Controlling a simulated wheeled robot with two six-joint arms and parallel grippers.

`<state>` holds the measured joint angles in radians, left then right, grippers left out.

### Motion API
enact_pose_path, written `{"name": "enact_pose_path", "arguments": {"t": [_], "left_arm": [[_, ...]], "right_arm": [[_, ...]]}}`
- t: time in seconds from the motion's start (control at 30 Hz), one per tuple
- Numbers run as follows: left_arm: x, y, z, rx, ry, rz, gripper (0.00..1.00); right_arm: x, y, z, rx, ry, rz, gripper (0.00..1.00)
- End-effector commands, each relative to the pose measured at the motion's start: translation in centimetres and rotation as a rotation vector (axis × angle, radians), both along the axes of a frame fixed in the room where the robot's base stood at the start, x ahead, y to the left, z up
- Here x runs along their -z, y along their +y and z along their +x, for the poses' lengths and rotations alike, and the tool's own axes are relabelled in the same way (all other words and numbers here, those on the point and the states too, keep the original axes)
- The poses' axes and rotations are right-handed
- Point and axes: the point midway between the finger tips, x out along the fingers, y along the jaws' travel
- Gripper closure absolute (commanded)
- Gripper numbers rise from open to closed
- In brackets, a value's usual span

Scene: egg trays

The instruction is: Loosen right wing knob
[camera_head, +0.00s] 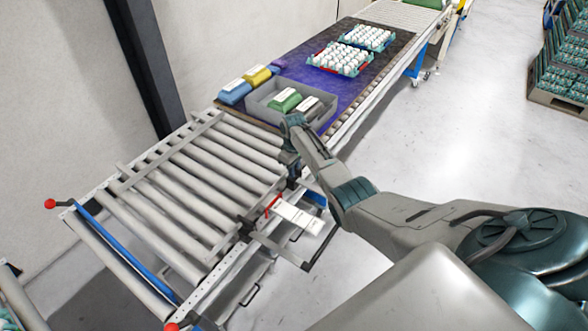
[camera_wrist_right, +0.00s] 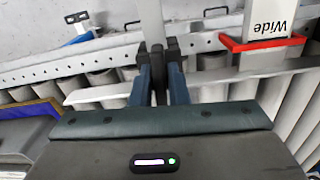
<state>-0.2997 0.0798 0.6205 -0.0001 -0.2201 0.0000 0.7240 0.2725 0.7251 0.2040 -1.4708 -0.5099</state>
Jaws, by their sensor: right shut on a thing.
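My right gripper (camera_head: 291,175) reaches down to the near right edge of the roller conveyor (camera_head: 213,285), next to its side rail. In the right wrist view its two blue fingers with dark tips (camera_wrist_right: 160,65) are closed around a small dark part at the rail, beneath a grey upright bar (camera_wrist_right: 151,18). This part is where the right wing knob sits; its wings are mostly hidden between the fingertips. My left gripper is in neither view.
A white card reading "Wide" (camera_wrist_right: 268,18) in a red holder (camera_wrist_right: 262,43) stands beside the gripper. A grey bin (camera_head: 262,107) with packs sits beyond the rollers, with egg trays (camera_head: 340,70) farther back. Red ball knobs (camera_head: 50,203) mark the conveyor's left end.

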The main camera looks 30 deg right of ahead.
Motion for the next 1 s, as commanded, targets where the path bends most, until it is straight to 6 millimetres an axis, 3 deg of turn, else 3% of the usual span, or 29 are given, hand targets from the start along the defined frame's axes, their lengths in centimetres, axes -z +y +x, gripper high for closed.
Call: {"name": "enact_pose_path", "arguments": {"t": [0.1,0.13,0.23,0.67,1.0], "left_arm": [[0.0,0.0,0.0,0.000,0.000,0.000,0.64],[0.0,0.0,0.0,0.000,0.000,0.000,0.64],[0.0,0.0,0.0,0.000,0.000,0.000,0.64],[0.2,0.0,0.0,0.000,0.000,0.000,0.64],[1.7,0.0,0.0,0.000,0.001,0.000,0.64]], "right_arm": [[-0.3,-0.1,0.2,0.001,-0.008,-0.001,1.00],[-0.3,-0.1,0.2,0.001,-0.008,-0.001,0.84],[-0.2,-0.1,0.2,0.001,-0.007,-0.001,0.64],[-0.9,-0.1,0.1,0.002,-0.004,-0.001,0.64],[-6.8,-0.1,0.2,0.001,-0.008,-0.003,0.64]]}}
